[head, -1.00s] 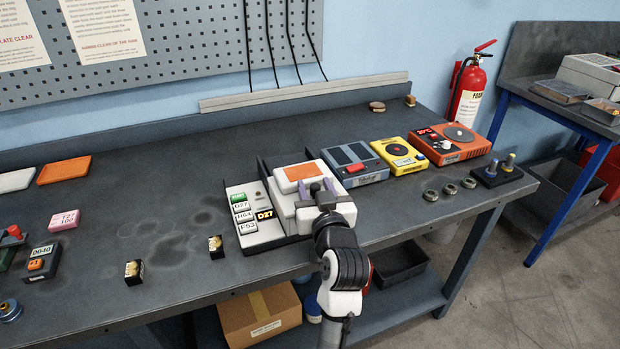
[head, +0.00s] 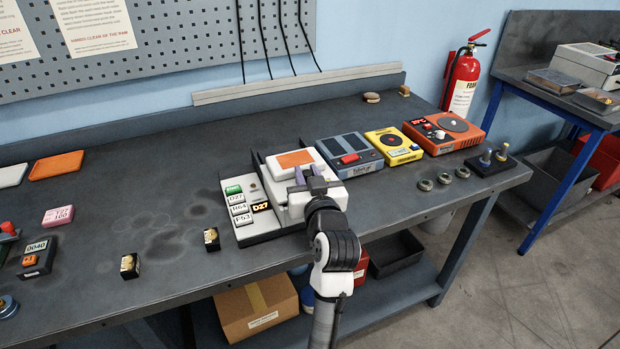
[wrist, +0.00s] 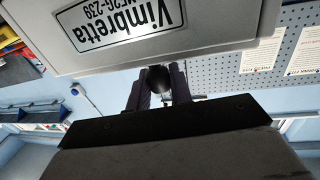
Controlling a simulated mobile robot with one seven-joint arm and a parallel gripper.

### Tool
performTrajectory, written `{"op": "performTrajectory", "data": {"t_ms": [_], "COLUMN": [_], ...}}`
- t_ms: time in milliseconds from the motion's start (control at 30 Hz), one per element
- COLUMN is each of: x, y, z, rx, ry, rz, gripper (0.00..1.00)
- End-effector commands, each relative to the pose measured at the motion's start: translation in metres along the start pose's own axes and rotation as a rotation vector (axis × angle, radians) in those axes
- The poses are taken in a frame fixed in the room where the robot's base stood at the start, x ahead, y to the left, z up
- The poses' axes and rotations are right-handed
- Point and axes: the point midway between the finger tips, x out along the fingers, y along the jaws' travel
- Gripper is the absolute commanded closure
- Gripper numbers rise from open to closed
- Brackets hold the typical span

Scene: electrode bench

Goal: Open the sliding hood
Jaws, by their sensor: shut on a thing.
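The sliding hood (head: 318,161) is a pale grey-white cover with an orange panel on top. My gripper (head: 311,184) is at the hood's front, reaching from the bench's front edge. In the wrist view, my gripper (wrist: 158,88) is shut on a dark rounded knob (wrist: 158,78), mostly hidden by the fingers. A grey face with a "Vimbretta" label (wrist: 120,20) fills the top of that view.
A dark blue device (head: 349,155), a yellow device (head: 393,146) and an orange device (head: 443,133) stand to the right. Two small black blocks (head: 211,239) lie to the left. The bench (head: 150,200) is clear behind them. A fire extinguisher (head: 462,82) stands at the back right.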

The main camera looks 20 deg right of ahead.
Motion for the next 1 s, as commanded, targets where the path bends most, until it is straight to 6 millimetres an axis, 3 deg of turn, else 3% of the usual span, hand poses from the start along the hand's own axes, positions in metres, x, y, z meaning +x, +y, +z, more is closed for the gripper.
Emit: {"op": "performTrajectory", "data": {"t_ms": [100,200,500,533,633,1000], "x": [0.022,0.032,0.034,0.034,0.034,0.03], "y": [-0.004,-0.005,-0.005,-0.005,-0.005,-0.005], "z": [-0.002,-0.002,-0.001,-0.001,-0.001,0.0], "rx": [0.0,0.0,0.001,0.001,0.0,0.0], "ry": [0.003,0.004,0.002,0.002,0.002,0.003], "rz": [-0.001,0.0,0.001,0.001,0.001,0.001], "gripper": [1.0,1.0,1.0,0.75,0.62,0.59]}}
